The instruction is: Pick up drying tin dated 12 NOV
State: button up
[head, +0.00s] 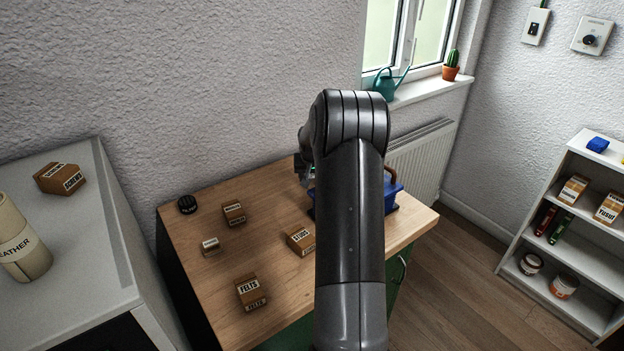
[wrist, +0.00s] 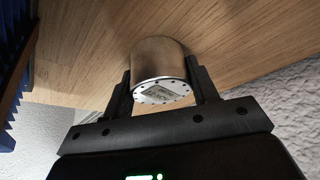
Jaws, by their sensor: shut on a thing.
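My gripper (wrist: 163,90) is shut on a small round metal tin (wrist: 158,57) in the wrist view. The tin has a brushed silver side and a pale end with small dark holes around its edge. A label (wrist: 160,92) is on that end, but its writing is too small and blurred to read, so I cannot confirm the date. The tin is between both fingers, close to the wooden tabletop (wrist: 235,40); I cannot tell whether it touches it. In the head view my arm hides the tin and most of the gripper.
Small brown boxes, including one marked FELTS (head: 250,294) and one marked STUDS (head: 300,240), stand on the wooden table (head: 195,275). A black round object (head: 187,204) is at its back left. A blue container (head: 394,192) is partly behind my arm. A shelf (head: 570,160) stands right.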

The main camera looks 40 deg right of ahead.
jog(key=shift+c, duration=1.1)
